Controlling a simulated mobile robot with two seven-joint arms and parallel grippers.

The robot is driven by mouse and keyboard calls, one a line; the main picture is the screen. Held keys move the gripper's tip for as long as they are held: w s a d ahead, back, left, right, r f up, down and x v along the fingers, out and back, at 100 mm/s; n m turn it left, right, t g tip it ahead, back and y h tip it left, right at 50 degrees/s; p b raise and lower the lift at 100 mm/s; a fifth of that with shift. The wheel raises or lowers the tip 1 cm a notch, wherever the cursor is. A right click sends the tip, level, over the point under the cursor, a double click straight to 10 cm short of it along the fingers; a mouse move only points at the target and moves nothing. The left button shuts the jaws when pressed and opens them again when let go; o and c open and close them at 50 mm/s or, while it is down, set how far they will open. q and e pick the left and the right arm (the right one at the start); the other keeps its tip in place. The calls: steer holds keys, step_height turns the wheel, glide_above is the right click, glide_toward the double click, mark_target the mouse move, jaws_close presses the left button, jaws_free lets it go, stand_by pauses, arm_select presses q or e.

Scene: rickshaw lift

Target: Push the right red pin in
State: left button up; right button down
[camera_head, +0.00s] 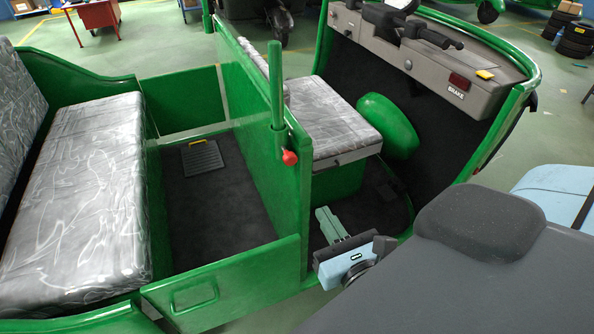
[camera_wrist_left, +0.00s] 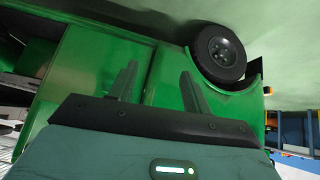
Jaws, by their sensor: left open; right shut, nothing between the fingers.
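In the head view the red pin (camera_head: 289,158) is a small red knob on the edge of the green partition (camera_head: 262,130), just below a green upright post (camera_head: 276,80). My right gripper (camera_head: 323,212) is below and to the right of the pin, apart from it. Its fingers are together and hold nothing. My left gripper (camera_wrist_left: 158,82) shows in the left wrist view with its fingers spread and nothing between them, in front of green bodywork (camera_wrist_left: 120,45). My left gripper is not seen in the head view.
The rickshaw's rear bench (camera_head: 95,190) is at the left and its driver seat (camera_head: 330,115) is behind my right gripper. A low green side panel (camera_head: 225,285) stands at the front. A black wheel (camera_wrist_left: 218,53) shows in the left wrist view.

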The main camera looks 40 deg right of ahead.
steer(key=b, duration=0.4)
glide_toward(292, 161)
steer(key=x, duration=0.5)
steer(key=shift+w+f+p, duration=0.1)
steer(key=shift+w+p, duration=0.15)
steer(key=shift+p, duration=0.05)
arm_select(q)
steer(key=shift+g, duration=0.3)
steer(key=shift+s+d+f, duration=0.1)
steer(key=shift+s+f, duration=0.25)
steer(key=shift+f, duration=0.3)
steer(key=shift+s+a+f, duration=0.1)
steer(key=shift+s+f, duration=0.2)
steer(key=shift+f, duration=0.35)
steer(key=shift+s+d+f, duration=0.1)
steer(key=shift+s+f, duration=0.25)
steer(key=shift+f, duration=0.3)
arm_select(e)
steer(key=shift+w+d, duration=0.2)
steer(key=shift+w, duration=0.45)
steer(key=shift+w+d+p, duration=0.1)
steer(key=shift+w+p, duration=0.4)
steer(key=shift+p, duration=0.15)
steer(key=shift+w+d+p, duration=0.1)
steer(key=shift+w+p, duration=0.25)
steer(key=shift+w, duration=0.05)
arm_select(q)
steer(key=shift+w+r, duration=0.15)
steer(key=shift+r, duration=0.8)
